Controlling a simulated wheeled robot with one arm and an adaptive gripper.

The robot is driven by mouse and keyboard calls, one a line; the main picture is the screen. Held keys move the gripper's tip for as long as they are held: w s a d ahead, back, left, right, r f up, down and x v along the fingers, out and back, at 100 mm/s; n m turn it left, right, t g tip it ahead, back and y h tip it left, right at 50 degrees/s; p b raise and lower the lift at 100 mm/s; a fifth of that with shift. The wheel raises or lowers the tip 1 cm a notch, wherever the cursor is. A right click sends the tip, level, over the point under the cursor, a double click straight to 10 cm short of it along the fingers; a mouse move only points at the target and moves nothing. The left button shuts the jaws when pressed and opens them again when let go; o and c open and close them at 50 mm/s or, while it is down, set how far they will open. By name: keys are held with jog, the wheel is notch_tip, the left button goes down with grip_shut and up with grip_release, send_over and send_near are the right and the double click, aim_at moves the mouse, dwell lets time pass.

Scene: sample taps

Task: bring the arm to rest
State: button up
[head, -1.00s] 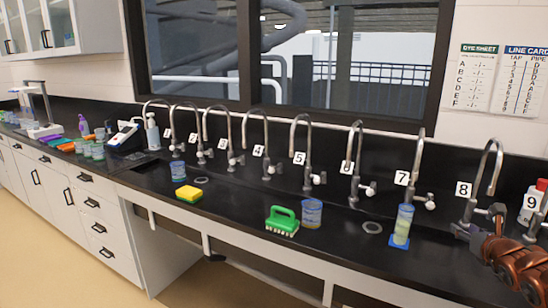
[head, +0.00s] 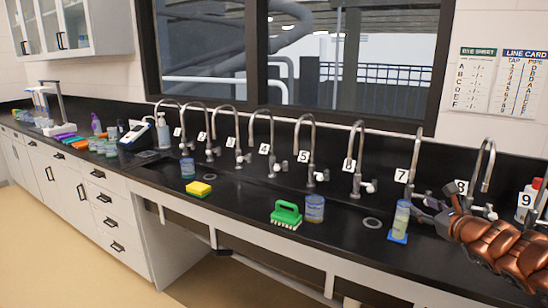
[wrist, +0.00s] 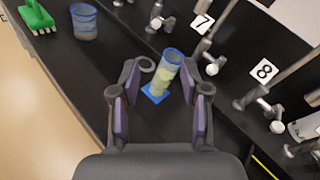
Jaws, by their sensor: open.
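My arm (head: 495,240) reaches in from the right edge of the head view, coppery and bent, in front of taps 8 and 9. My gripper (head: 428,207) is at its left end, just right of a clear cylinder. In the wrist view my gripper (wrist: 160,82) is open, its two dark fingers apart with nothing held. The cylinder (head: 401,218), with pale yellow-green liquid and a blue base, stands upright on the counter near tap 7. In the wrist view the cylinder (wrist: 166,72) shows beyond and between the fingertips; contact is not visible.
Numbered taps line the back, with tap 7 (head: 414,165) nearest the cylinder. A red-capped bottle (head: 527,200) stands far right.

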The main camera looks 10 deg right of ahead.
jog(key=a+r+n+g+y, duration=0.1)
jog(key=a+r+n+y, duration=0.15)
jog(key=a, duration=0.45)
jog(key=a+r+n+g+y+p, duration=0.1)
jog(key=a+n+y, duration=0.1)
jog(key=a+n, duration=0.3)
jog(key=a+r+n+y, duration=0.1)
jog(key=a+n+y, duration=0.15)
jog(key=a, duration=0.55)
jog(key=s+a+f+n+g+y+p, duration=0.1)
jog(key=s+a+f+n+g, duration=0.25)
jog(key=s+a+n, duration=0.4)
jog(key=s+a+f+n+g+p, duration=0.15)
jog(key=s+a+n+g, duration=0.35)
jog(key=s+a, duration=0.5)
jog(key=s+a+f+n+g+h, duration=0.2)
jog(key=s+a+f+n+g, duration=0.15)
jog(key=s, duration=0.35)
jog(key=s+d+f+n+g+h, duration=0.2)
jog(key=s+d+h, duration=0.1)
jog(key=s+d, duration=0.3)
jog(key=s+d+f+n+g+h+p, duration=0.1)
jog(key=s+d+f+n+h, duration=0.1)
jog(key=s+d, duration=0.3)
jog(key=s+n+h, duration=0.1)
jog(key=s, duration=0.2)
jog(key=shift+s+d+f+g+h, duration=0.2)
jog(key=shift+s+d+g+h, duration=0.1)
jog(key=shift+d+g, duration=0.1)
jog(key=shift+a, duration=0.15)
